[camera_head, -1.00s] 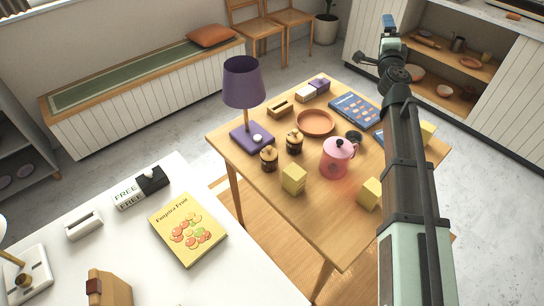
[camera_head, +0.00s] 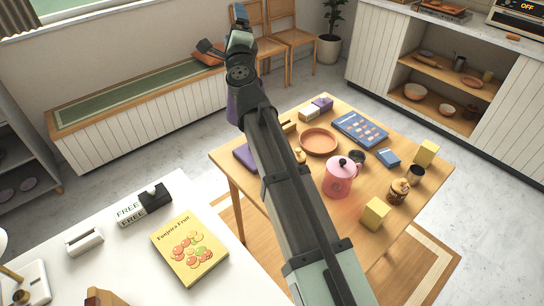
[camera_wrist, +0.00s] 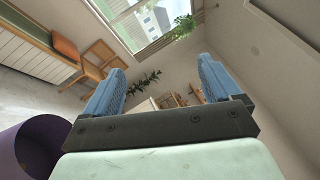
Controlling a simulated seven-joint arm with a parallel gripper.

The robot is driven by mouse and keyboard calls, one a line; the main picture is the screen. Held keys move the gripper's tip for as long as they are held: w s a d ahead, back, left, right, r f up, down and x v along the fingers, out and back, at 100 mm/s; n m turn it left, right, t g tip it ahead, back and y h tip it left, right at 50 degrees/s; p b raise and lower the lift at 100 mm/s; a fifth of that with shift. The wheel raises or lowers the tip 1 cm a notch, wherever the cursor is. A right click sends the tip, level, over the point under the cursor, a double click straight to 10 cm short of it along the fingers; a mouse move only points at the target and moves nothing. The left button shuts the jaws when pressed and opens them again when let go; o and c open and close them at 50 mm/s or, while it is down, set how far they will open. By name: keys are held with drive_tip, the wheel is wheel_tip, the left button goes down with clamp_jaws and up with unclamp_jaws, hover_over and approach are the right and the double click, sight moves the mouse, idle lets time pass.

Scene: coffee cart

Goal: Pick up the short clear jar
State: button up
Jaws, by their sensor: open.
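A small jar with a wooden lid (camera_head: 398,191) stands upright at the right of the wooden table, dark inside. Another lidded jar (camera_head: 301,155) shows only in part beside my arm. I cannot tell which jar is the short clear one; more may be hidden behind my arm. My gripper (camera_head: 240,14) is raised beyond the table's far left side, above the bench area and away from the jars. In the wrist view its two blue fingers (camera_wrist: 162,65) are spread apart with nothing between them, facing the window and wall. No jar shows there.
The table holds a pink kettle (camera_head: 340,176), terracotta dish (camera_head: 319,141), blue book (camera_head: 360,129) and yellow blocks (camera_head: 375,214). A white counter (camera_head: 110,250) is at front left.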

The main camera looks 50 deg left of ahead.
drive_tip(key=s+a+f+n+g, duration=0.3)
drive_tip(key=s+f+n+g, duration=0.4)
drive_tip(key=s+f+n, duration=0.85)
drive_tip(key=s+d+f+n+h, duration=0.1)
drive_tip(key=s+f+n+h, duration=0.1)
drive_tip(key=f+n, duration=0.5)
drive_tip(key=s+d+f+n+h, duration=0.1)
drive_tip(key=d+f+n+h, duration=0.1)
drive_tip(key=f+n, duration=0.55)
drive_tip(key=d+f+n+t+h, duration=0.3)
drive_tip(key=d+f+n+t, duration=0.2)
drive_tip(key=d+f+n, duration=0.5)
drive_tip(key=w+d+f+n+t+h, duration=0.1)
drive_tip(key=w+d+f+n+t, duration=0.1)
drive_tip(key=w+d+n+t, duration=0.3)
drive_tip(key=w+d+f+n+t+h, duration=0.1)
drive_tip(key=w+d+f+n+t, duration=0.15)
drive_tip(key=d+n, duration=0.45)
drive_tip(key=shift+g, duration=0.35)
drive_tip(key=x, duration=0.7)
drive_tip(key=shift+w+a+r, duration=0.15)
drive_tip(key=shift+w+r, duration=0.1)
drive_tip(key=shift+r, duration=0.15)
drive_tip(key=shift+r+x, duration=0.15)
drive_tip(key=shift+x, duration=1.2)
drive_tip(key=shift+r+x, duration=0.15)
drive_tip(key=shift+x, duration=1.15)
drive_tip(key=shift+s+a, duration=0.15)
drive_tip(key=shift+a, duration=0.05)
drive_tip(key=c, duration=1.2)
